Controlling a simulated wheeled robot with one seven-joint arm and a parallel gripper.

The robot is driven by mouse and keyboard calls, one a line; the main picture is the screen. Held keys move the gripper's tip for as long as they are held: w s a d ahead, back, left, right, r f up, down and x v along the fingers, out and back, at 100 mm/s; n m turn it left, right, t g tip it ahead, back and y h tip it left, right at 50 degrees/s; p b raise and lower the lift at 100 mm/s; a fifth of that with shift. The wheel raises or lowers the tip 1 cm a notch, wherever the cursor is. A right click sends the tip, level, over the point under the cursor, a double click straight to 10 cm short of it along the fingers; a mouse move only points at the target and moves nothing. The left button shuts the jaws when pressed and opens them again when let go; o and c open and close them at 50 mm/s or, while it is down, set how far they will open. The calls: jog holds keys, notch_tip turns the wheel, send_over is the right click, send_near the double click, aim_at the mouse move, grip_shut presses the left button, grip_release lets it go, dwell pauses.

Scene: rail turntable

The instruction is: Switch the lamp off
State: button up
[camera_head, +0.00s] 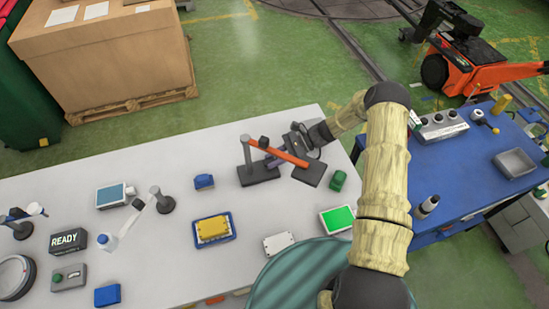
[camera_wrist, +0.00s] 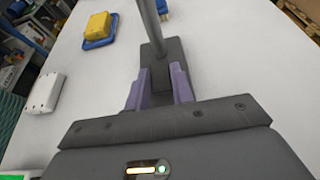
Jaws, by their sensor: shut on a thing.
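A jointed white and grey arm on a round dark foot, which looks like a desk lamp (camera_head: 137,205), stands on the left half of the white table. I cannot tell whether it is lit, and no switch on it can be made out. My gripper (camera_head: 274,160) is right of it, low over the table by a stand with an orange-red bar (camera_head: 285,153) and dark bases. In the wrist view its purple fingers (camera_wrist: 162,92) are closed around a dark grey part of the stand (camera_wrist: 168,50), from which a grey post rises.
A yellow block in a blue tray (camera_head: 213,231), a green-lit panel (camera_head: 338,219), a white box (camera_head: 278,243) and a blue block (camera_head: 204,182) lie around. A READY display (camera_head: 68,241) and a button box (camera_head: 68,278) stand at left. A blue bench (camera_head: 460,175) is at right.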

jog(key=h, duration=0.2)
jog(key=shift+s+a+r+t+h+p, duration=0.1)
jog(key=shift+a+r+t+h+p, duration=0.2)
jog(key=shift+a+r, duration=0.05)
jog(key=shift+h, duration=0.4)
jog(key=o, duration=1)
jog(key=shift+d, duration=0.1)
jog(key=b+v, duration=0.5)
jog(key=v, duration=1.2)
jog(key=shift+s+r, duration=0.1)
jog(key=shift+s, duration=0.05)
